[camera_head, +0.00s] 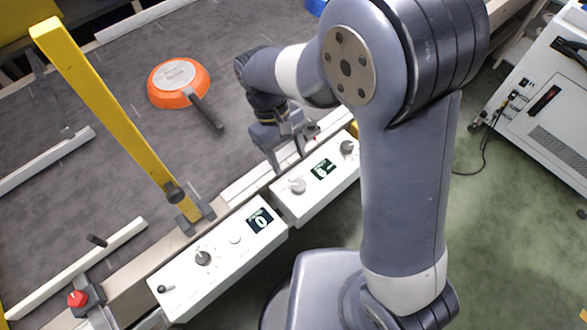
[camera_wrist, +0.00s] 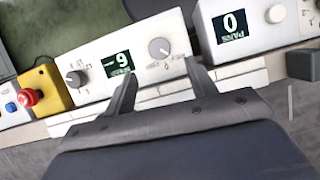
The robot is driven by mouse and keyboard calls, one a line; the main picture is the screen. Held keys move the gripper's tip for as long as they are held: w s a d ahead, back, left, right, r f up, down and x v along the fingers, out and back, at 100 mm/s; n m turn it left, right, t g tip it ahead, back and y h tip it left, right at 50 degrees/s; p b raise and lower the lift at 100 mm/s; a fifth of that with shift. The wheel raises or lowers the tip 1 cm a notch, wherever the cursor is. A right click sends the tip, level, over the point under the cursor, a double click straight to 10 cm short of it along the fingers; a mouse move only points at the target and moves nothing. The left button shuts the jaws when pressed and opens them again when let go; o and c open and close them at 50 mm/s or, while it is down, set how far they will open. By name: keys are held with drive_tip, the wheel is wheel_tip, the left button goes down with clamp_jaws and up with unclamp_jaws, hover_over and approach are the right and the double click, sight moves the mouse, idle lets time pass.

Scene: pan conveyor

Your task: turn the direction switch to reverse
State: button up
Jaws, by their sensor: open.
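The right-hand white control box (camera_head: 284,207) has a display and two grey knobs. Its far knob (camera_head: 347,146) is at the left of the box in the wrist view (camera_wrist: 77,79), with small marks beside it, and looks like the direction switch; its setting is too small to read. The other knob (camera_head: 298,186), with marks like a scale, shows in the wrist view (camera_wrist: 158,48). My gripper (camera_head: 287,160) is open and empty by the box's conveyor-side edge. In the wrist view its fingertips (camera_wrist: 162,72) point at the box, nearest the scale knob, apart from the direction switch.
A second white box (camera_head: 180,289) with a display reading 0 stands to the left. A yellow post (camera_head: 110,110) rises from the conveyor side. An orange pan (camera_head: 178,82) lies on the belt. A red button on a yellow housing (camera_wrist: 47,88) is beside the direction switch.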

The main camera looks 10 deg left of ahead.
sight(298, 184)
drive_tip(key=shift+v, duration=1.7)
drive_tip(key=shift+f, duration=0.15)
drive_tip(key=x, duration=1)
drive_tip(key=shift+s+d+f, duration=0.15)
drive_tip(key=shift+f, duration=0.1)
